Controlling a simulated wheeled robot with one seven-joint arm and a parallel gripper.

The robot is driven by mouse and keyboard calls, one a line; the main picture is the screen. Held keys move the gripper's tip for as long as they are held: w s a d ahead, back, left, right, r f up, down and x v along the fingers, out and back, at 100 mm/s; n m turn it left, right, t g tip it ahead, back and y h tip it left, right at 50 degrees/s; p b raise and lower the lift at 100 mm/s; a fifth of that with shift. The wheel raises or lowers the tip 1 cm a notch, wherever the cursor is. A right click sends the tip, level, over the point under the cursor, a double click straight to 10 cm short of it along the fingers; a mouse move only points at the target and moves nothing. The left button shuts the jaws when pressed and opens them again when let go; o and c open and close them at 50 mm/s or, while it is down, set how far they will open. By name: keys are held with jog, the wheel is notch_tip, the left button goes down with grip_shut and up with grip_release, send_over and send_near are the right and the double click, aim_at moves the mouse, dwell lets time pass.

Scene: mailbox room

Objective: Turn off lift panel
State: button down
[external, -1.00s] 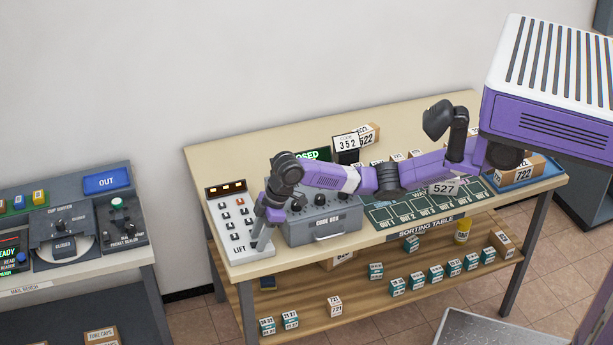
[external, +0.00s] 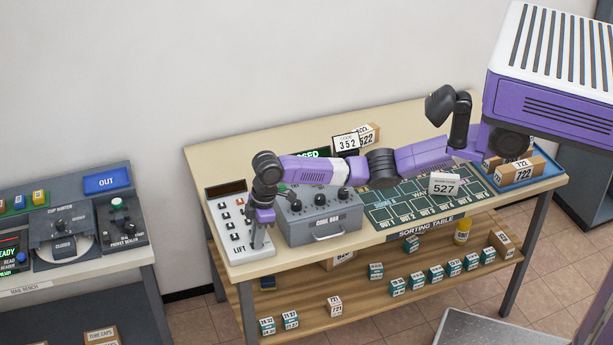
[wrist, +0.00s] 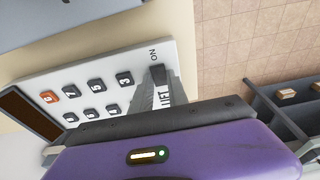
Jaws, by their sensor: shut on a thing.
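The lift panel (external: 232,222) is a white keypad box at the left end of the sorting table. It has rows of dark buttons, one orange button, a "LIFT" label and a dark display (external: 226,189). It also shows in the wrist view (wrist: 75,75), with an "ON" label near its switch end. My gripper (external: 258,243) points down at the panel's front right corner, beside the "LIFT" label. In the wrist view its fingers (wrist: 160,77) are at the switch beside "ON". They are shut on the switch, which they mostly hide.
The grey code box (external: 318,217) with several knobs stands close to the panel's right. A "527" card (external: 445,184) stands farther right on the table. The mail bench (external: 85,262) is to the left, across a gap.

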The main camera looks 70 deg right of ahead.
jog(key=shift+w, duration=0.1)
dwell(0.4)
jog(key=c, duration=1.3)
grip_release()
jog(key=shift+s+d+r, duration=0.1)
jog(key=shift+s+r, duration=0.05)
jog(key=shift+r, duration=1.15)
jog(key=shift+s+d+r, duration=0.1)
jog(key=shift+r, duration=1.2)
jog(key=shift+s+d+r, duration=0.1)
jog(key=shift+s+r, duration=0.05)
jog(key=shift+r, duration=1.15)
